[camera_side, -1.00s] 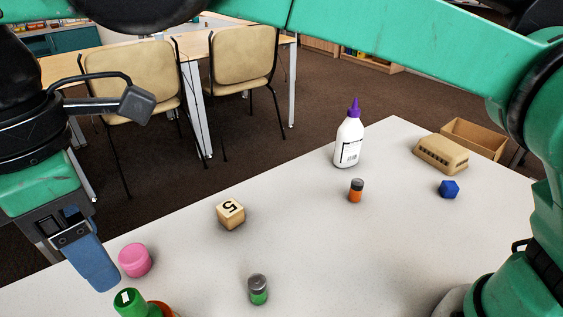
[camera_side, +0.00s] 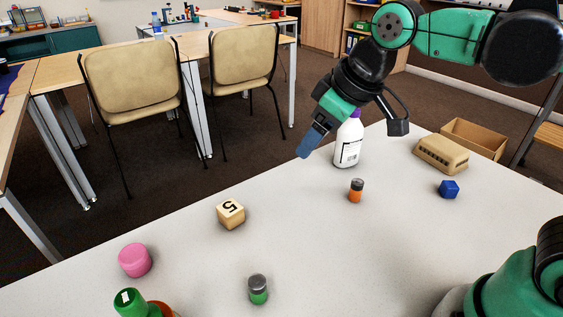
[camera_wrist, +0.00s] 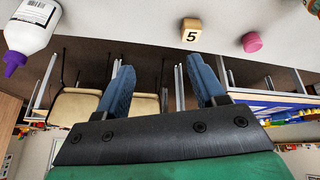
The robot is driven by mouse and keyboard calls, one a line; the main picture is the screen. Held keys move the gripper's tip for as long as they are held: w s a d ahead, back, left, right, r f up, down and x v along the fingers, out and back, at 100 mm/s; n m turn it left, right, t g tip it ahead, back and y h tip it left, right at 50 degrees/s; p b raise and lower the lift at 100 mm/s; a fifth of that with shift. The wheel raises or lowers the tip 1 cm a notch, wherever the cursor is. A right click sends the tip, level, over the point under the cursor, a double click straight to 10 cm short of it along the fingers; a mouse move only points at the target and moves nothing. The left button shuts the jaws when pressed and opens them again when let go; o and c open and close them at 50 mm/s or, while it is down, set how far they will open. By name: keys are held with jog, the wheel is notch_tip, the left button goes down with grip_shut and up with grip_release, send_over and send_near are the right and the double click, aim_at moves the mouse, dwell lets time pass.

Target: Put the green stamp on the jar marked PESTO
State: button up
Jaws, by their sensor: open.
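A small cylinder with a grey top and green lower part (camera_side: 258,289), which looks like the green stamp, stands upright at the front of the table. A green object with a white patch (camera_side: 130,301) is cut off by the bottom edge; I cannot tell whether it is a jar. No PESTO marking is readable. My gripper (camera_side: 306,150) is raised near the table's far edge, left of the white bottle, far from the green cylinder. In the wrist view my gripper (camera_wrist: 160,66) has its blue fingers apart with nothing between them.
A "5" cube (camera_side: 231,214) and pink cylinder (camera_side: 135,260) stand left. The table's middle is clear.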

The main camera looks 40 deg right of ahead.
jog(key=s+d+f+m+t+h, duration=0.1)
jog(key=s+d+f+m, duration=0.2)
jog(key=d+f+m, duration=0.1)
jog(key=shift+s+d+f+t, duration=0.4)
jog(key=shift+d+f, duration=0.3)
jog(key=shift+d, duration=0.45)
